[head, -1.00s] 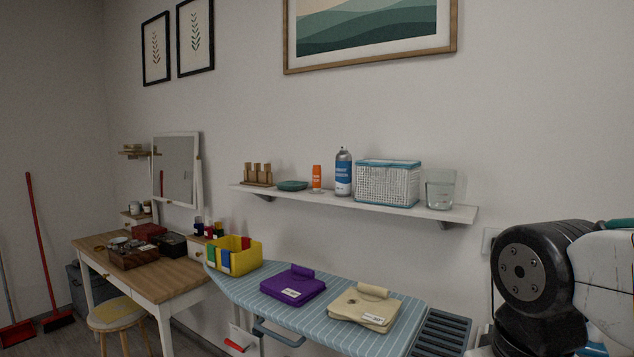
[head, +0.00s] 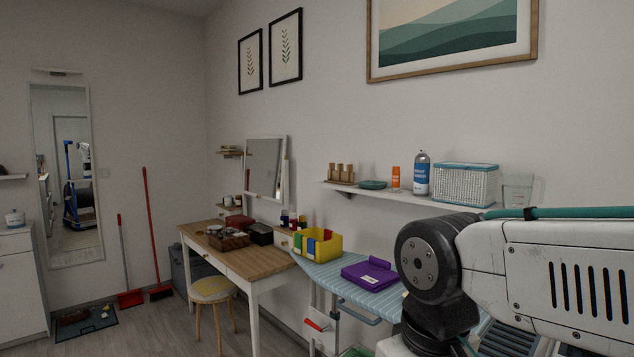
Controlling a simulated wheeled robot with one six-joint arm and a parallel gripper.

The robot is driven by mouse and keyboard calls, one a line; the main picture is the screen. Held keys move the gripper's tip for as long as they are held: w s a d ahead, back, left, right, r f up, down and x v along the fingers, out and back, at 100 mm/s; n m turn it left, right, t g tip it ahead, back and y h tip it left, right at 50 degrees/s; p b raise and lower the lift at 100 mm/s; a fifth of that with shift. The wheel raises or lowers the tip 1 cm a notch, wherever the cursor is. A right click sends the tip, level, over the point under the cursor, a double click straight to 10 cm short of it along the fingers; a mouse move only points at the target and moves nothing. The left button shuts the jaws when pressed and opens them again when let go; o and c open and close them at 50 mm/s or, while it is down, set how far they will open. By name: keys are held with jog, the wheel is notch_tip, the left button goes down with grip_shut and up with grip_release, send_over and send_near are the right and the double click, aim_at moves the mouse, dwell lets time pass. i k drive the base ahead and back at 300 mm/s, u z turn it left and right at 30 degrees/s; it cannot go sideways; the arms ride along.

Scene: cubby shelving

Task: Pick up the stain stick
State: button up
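A small orange container with a paler lower part, which looks like the stain stick (head: 396,179), stands upright on the white wall shelf (head: 388,193). Its label is too small to read. It stands between a teal dish (head: 373,184) and a taller blue and white spray can (head: 422,174).
The shelf also holds a wooden rack (head: 342,174), a teal-rimmed basket (head: 465,184) and a glass (head: 517,190). Below, the ironing board (head: 330,274) carries a yellow bin (head: 318,244) and purple folded cloth (head: 370,273). A desk (head: 245,262) and stool (head: 213,290) stand left; open floor lies beyond.

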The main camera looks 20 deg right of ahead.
aim_at(395, 172)
jog(key=u, duration=0.5)
jog(key=i, duration=3.05)
jog(key=z, duration=2.85)
jog(key=i, duration=0.5)
jog(key=z, duration=0.05)
